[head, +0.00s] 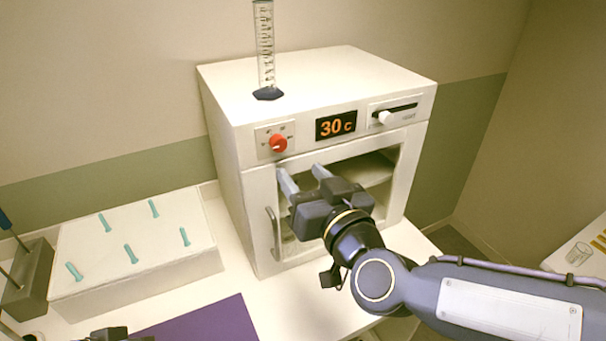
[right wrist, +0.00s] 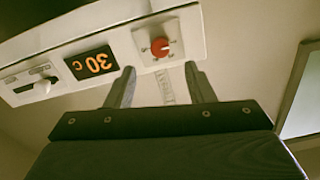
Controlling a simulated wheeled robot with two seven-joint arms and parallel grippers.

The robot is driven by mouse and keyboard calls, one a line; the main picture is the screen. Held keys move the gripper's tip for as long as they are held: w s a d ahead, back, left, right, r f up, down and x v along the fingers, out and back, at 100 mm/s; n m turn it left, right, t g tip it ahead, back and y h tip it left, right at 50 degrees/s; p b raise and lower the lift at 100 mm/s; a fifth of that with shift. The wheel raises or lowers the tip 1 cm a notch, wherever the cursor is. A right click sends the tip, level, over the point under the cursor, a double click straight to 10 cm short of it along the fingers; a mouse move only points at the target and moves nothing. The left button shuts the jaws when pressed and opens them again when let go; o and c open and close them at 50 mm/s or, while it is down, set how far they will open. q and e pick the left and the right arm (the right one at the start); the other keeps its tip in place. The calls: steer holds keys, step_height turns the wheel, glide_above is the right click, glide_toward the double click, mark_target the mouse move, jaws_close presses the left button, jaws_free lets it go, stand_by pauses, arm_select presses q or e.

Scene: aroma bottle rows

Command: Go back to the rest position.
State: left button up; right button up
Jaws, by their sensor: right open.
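My right gripper (head: 303,178) is in front of the white oven (head: 233,150), near its upper left front edge below the red knob. Its two fingers are apart with nothing between them. In the right wrist view, the open right gripper (right wrist: 160,86) shows its fingers in front of the oven's control panel (right wrist: 120,55). My left gripper (head: 108,334) shows only as a dark part at the bottom edge, and its fingers are out of view.
The oven has a red knob (head: 278,143), a display (head: 336,125) reading 30 C and a slider (head: 385,117). A graduated cylinder (head: 265,50) stands on top. A white block (head: 150,270) with several teal pegs is at left, by a purple mat (head: 205,322).

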steer(key=shift+d, duration=0.1)
steer(key=s+d+f+m+g+h, duration=0.3)
steer(key=s+d+f+g, duration=0.8)
steer(key=s+d+f, duration=0.6)
steer(key=shift+s+f+m, duration=0.45)
steer(key=shift+s+m, duration=0.15)
steer(key=shift+s, duration=0.15)
steer(key=shift+c, duration=0.3)
